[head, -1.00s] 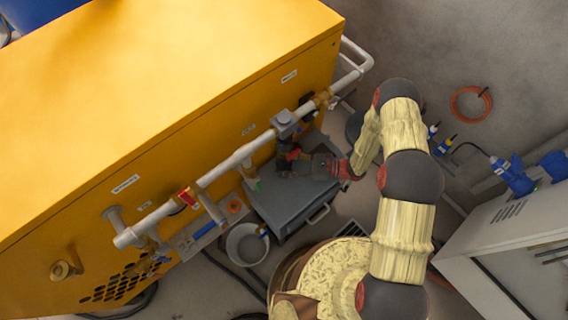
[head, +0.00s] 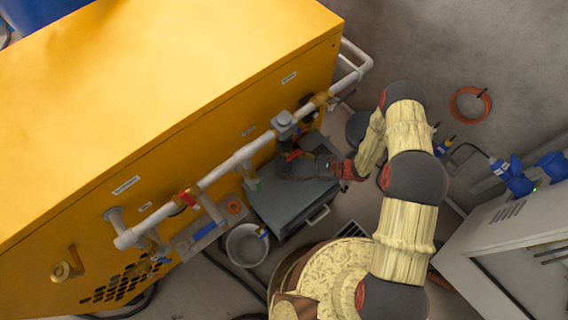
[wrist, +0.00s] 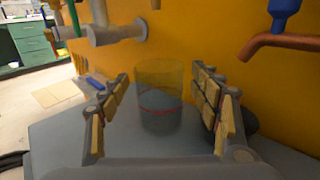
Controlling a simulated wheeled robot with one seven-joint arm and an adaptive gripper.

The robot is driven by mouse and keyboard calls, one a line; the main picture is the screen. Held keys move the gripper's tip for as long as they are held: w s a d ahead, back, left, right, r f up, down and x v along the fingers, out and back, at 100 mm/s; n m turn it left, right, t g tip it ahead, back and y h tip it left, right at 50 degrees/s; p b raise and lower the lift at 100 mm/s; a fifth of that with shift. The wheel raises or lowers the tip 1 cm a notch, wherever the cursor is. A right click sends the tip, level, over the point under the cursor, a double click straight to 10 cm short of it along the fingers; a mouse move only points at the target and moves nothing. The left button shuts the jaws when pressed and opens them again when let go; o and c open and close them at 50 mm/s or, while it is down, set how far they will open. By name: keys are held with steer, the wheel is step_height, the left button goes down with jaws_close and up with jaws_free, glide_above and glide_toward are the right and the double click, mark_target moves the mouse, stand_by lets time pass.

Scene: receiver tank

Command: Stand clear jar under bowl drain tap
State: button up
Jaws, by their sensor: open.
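The clear jar (wrist: 159,100), with a red line around its lower part, stands upright on a grey surface in the wrist view. My gripper (wrist: 162,90) is open, with one finger on each side of the jar and visible gaps between. In the head view my gripper (head: 293,168) is low over the grey box beside the yellow housing; the jar is not clear there. A copper spout with a blue handle (wrist: 280,42) is at the upper right of the wrist view. A grey-white pipe fitting (wrist: 115,34) is at its upper left. I cannot tell which is the bowl drain tap.
The yellow housing (head: 150,90) stands close behind the jar. A white pipe (head: 240,155) with valves runs along it above the grey box (head: 280,210). A grey bucket (head: 246,246) stands on the floor. A grey cabinet (head: 510,220) is at the right.

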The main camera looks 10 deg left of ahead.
steer(key=d, duration=0.3)
steer(key=d+p, duration=0.1)
steer(key=d, duration=0.6)
steer(key=shift+w+d+p, duration=0.15)
steer(key=shift+w+p, duration=0.25)
steer(key=s+d+r+n+g+h, duration=0.15)
steer(key=r+n+h, duration=0.35)
steer(key=r, duration=0.9)
steer(key=d+r+n+g+h, duration=0.2)
steer(key=d+r+n+h, duration=0.3)
steer(key=r, duration=0.9)
steer(key=s+d+r+n+t+h, duration=0.3)
steer(key=s+r, duration=0.4)
steer(key=r, duration=0.3)
steer(key=s+d+r+n+t+h, duration=0.4)
steer(key=s+r+t, duration=0.3)
steer(key=r, duration=0.4)
steer(key=shift+d+h, duration=0.5)
steer(key=shift+d, duration=0.25)
steer(key=shift+w, duration=0.1)
steer(key=shift+c, duration=0.9)
